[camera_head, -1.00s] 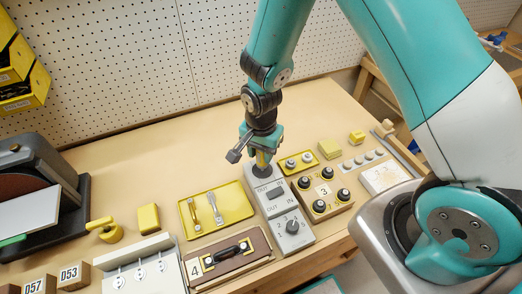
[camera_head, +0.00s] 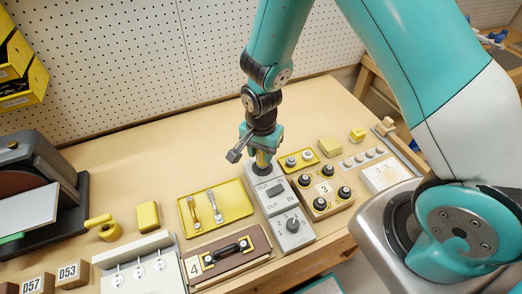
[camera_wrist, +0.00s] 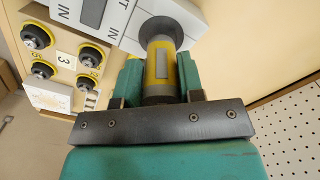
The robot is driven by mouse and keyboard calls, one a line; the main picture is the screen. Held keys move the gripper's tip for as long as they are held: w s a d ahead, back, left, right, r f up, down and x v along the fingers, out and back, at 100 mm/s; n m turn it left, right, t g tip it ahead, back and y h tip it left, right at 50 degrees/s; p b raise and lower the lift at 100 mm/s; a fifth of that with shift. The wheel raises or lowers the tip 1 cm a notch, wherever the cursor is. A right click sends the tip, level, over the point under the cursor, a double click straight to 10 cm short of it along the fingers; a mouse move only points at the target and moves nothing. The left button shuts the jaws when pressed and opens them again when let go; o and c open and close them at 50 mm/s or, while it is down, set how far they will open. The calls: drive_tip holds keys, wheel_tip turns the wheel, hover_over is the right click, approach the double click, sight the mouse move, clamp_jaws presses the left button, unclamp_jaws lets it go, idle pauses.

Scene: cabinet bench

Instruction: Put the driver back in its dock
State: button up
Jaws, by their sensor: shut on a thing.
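The driver (camera_wrist: 161,65) is a cylinder with a yellow and grey body. In the wrist view my gripper (camera_wrist: 160,82) is shut on it, one green finger on each side. The dock (camera_head: 281,205) is a long light grey block with OUT and IN labels, a dark window and a dial. The driver's far end meets a dark flared ring (camera_wrist: 160,27) at the dock's back end. I cannot tell how deep it sits in the ring. In the head view my gripper (camera_head: 262,156) is right above that end, and mostly hides the driver.
A yellow tray (camera_head: 237,219) with two tools lies left of the dock. A brown box with knobs (camera_head: 324,188) stands close on its right. A brown case numbered 4 (camera_head: 226,257) is in front. The bench behind is clear up to the pegboard.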

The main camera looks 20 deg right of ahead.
drive_tip(key=shift+f+b, duration=1.05)
drive_tip(key=shift+f, duration=0.45)
idle(1.1)
drive_tip(key=o, duration=1.2)
drive_tip(key=shift+r+p, duration=2.85)
drive_tip(key=shift+r, duration=0.65)
